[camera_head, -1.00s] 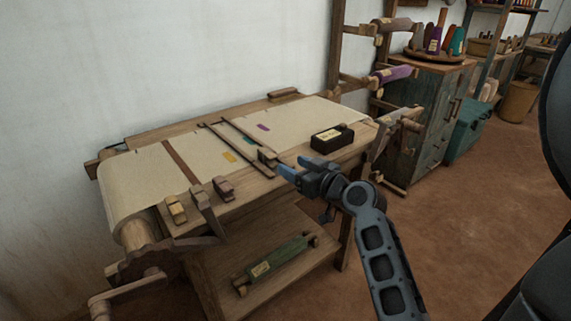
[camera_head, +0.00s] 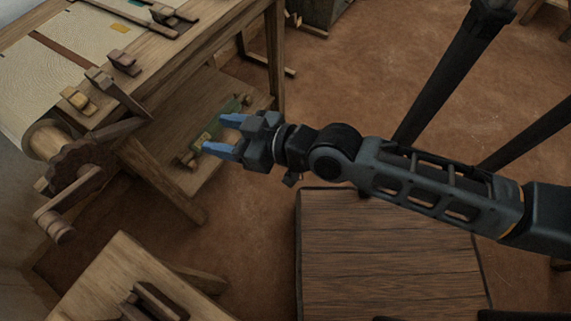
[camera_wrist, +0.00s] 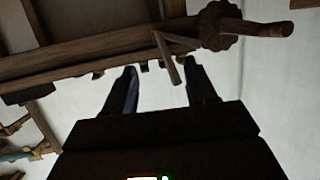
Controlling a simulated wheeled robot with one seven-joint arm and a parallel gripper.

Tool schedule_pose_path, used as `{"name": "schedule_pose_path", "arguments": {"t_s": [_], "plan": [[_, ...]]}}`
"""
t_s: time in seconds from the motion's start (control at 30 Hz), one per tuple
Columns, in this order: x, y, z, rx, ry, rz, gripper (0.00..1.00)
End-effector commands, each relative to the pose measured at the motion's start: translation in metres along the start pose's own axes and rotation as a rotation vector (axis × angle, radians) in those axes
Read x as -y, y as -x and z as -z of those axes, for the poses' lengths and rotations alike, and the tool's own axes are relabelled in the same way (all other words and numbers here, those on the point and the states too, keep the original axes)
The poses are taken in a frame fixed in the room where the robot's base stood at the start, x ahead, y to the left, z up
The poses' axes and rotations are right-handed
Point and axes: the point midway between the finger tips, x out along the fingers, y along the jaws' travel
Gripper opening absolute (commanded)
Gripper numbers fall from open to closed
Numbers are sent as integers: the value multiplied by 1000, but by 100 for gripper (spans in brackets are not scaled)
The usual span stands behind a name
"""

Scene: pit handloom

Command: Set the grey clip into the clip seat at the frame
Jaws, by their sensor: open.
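I cannot make out a grey clip for certain in either view. On the loom's front beam in the head view are a pale wooden block (camera_head: 77,100), a dark brown block (camera_head: 124,62) and another dark block (camera_head: 165,14). I cannot tell which, if any, is the clip seat. My gripper (camera_head: 222,135) is open and empty, with blue fingertips, in front of the loom and across the view of its lower shelf. In the wrist view my gripper (camera_wrist: 160,66) shows both fingers apart, with nothing between them, below the loom beam (camera_wrist: 90,52) in the picture.
The toothed wheel (camera_head: 82,160) and crank (camera_head: 55,222) jut from the loom's near end. A green roller (camera_head: 215,128) lies on the lower shelf. A wooden bench (camera_head: 100,282) with a dark fitting (camera_head: 152,300) stands at bottom left. Brown floor (camera_head: 380,70) is open beyond my arm.

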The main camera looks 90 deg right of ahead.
Motion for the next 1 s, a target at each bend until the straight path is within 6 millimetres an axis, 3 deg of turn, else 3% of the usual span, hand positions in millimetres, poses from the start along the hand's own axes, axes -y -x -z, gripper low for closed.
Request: {"name": "schedule_pose_path", "arguments": {"t_s": [0.03,0.2,0.4,0.57,0.87,1.0], "plan": [[14,23,-4,9,19,42,57],[42,88,3,-4,67,172,57],[59,140,18,-22,99,307,57],[62,155,24,-29,107,350,57],[63,156,26,-30,106,353,57],[63,160,40,-30,106,352,57]]}}
